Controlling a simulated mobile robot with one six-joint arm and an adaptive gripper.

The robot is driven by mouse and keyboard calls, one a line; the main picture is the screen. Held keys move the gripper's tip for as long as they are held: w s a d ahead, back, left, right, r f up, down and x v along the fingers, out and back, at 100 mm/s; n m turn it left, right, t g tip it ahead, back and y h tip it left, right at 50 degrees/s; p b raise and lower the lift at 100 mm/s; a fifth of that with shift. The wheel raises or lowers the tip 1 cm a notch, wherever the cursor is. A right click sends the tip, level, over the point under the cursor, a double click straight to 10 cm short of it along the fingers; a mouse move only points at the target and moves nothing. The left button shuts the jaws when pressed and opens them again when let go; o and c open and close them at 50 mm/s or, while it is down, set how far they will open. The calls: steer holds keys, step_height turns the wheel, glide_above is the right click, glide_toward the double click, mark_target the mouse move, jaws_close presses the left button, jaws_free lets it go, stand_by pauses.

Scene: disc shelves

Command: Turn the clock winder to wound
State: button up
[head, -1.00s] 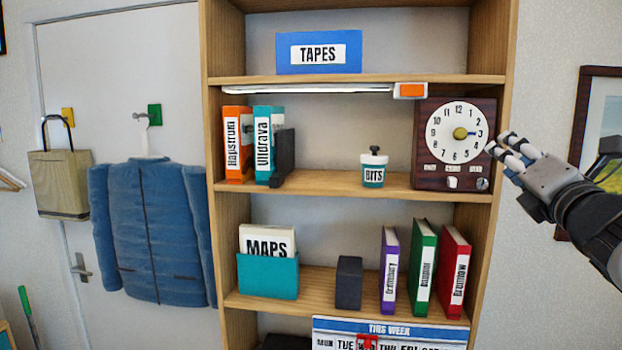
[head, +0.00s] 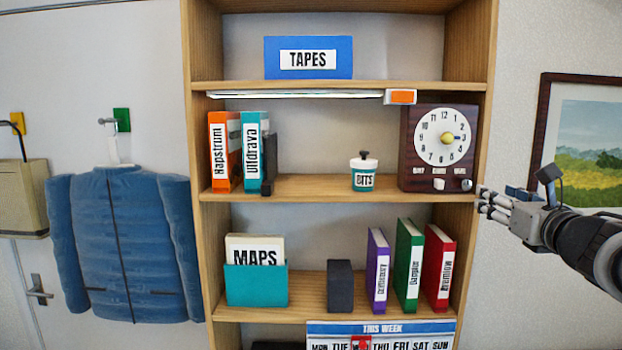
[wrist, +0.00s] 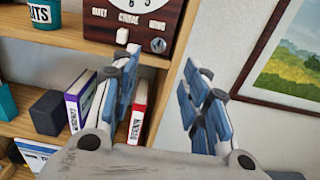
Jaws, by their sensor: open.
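The dark wooden clock (head: 406,150) stands on the middle shelf at the right, with a white dial and a yellow centre knob (head: 447,138). Below the dial are a white lever (head: 439,185) and a small round grey knob (head: 467,185) at the lower right. I cannot surely read the labels above them. In the wrist view the grey knob (wrist: 158,45) and the white lever (wrist: 123,35) show beyond my fingertips. My gripper (head: 484,203) is open and empty, at the right edge of the shelf unit, a little below and right of the knob, apart from it.
A BITS jar (head: 363,182) stands left of the clock. A framed picture (head: 590,145) hangs on the wall at right. The shelf's right side post (head: 480,110) is beside my gripper.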

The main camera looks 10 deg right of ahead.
mark_target(468, 184)
steer(key=p+x, duration=0.1)
steer(key=x, duration=0.9)
steer(key=shift+w, duration=0.4)
steer(key=shift+c, duration=0.4)
jaws_close()
